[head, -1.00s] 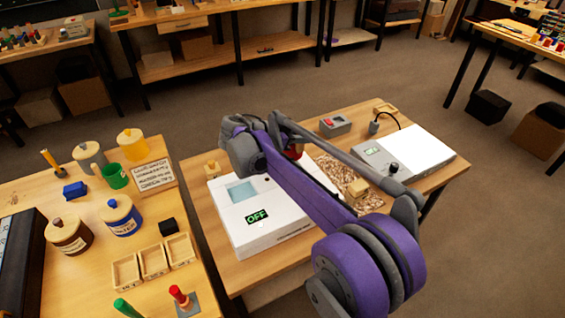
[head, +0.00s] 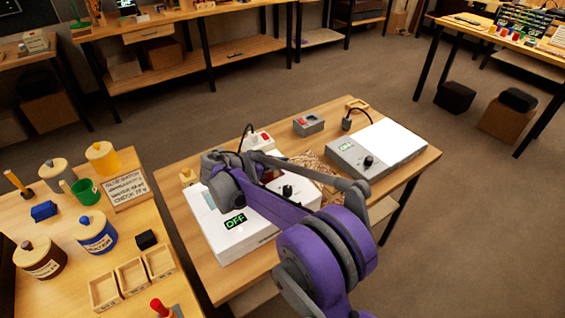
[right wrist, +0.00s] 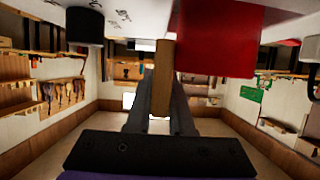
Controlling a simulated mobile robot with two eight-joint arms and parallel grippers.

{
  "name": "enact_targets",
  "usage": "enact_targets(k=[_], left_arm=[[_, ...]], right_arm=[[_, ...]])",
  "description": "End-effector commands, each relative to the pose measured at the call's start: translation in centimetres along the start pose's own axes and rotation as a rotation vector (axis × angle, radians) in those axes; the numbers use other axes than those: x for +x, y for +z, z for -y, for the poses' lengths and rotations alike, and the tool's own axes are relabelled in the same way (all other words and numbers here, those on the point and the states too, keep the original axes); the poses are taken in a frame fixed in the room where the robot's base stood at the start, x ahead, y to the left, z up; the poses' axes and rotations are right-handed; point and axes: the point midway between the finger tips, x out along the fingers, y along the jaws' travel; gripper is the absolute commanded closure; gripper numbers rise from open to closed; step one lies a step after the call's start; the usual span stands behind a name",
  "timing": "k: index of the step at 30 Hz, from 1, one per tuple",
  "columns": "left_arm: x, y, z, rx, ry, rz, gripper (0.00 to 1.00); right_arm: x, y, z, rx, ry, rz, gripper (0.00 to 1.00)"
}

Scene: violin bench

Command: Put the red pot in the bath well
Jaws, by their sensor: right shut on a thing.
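The bath is a white box (head: 228,241) on the middle bench, with a display reading OFF and a black knob. Its pale well (head: 209,201) shows only at an edge, as my right arm covers most of it. The red pot (head: 268,176) is mostly hidden behind my arm in the head view. In the right wrist view the red pot (right wrist: 215,45) is large and close, beside a wooden handle (right wrist: 163,65). My right gripper (right wrist: 163,88) is shut on that handle. Whether the pot touches the bath is hidden. My left gripper is not in view.
A white switch box (head: 258,141) sits behind my arm. The left table holds jars, a green cup (head: 86,193) and small wooden trays (head: 131,276).

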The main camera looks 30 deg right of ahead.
Motion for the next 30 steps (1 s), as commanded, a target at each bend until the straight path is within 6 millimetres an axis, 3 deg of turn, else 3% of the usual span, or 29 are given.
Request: enact_targets(k=[3, 4, 8, 20, 30], left_arm=[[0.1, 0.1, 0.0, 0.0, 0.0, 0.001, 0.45], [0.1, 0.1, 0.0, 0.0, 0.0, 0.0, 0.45], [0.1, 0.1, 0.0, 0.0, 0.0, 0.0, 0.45], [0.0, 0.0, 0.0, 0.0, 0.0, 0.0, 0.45], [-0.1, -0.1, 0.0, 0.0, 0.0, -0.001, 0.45]], right_arm=[[0.1, 0.2, 0.0, 0.0, 0.0, 0.0, 1.0], [0.1, 0.2, 0.0, 0.0, 0.0, 0.0, 0.75], [0.1, 0.1, 0.0, 0.0, 0.0, 0.0, 0.51], [-0.6, 0.0, 0.0, -0.001, -0.002, 0.0, 0.5], [-7.3, 0.0, 0.1, -0.002, -0.004, 0.001, 0.5]])
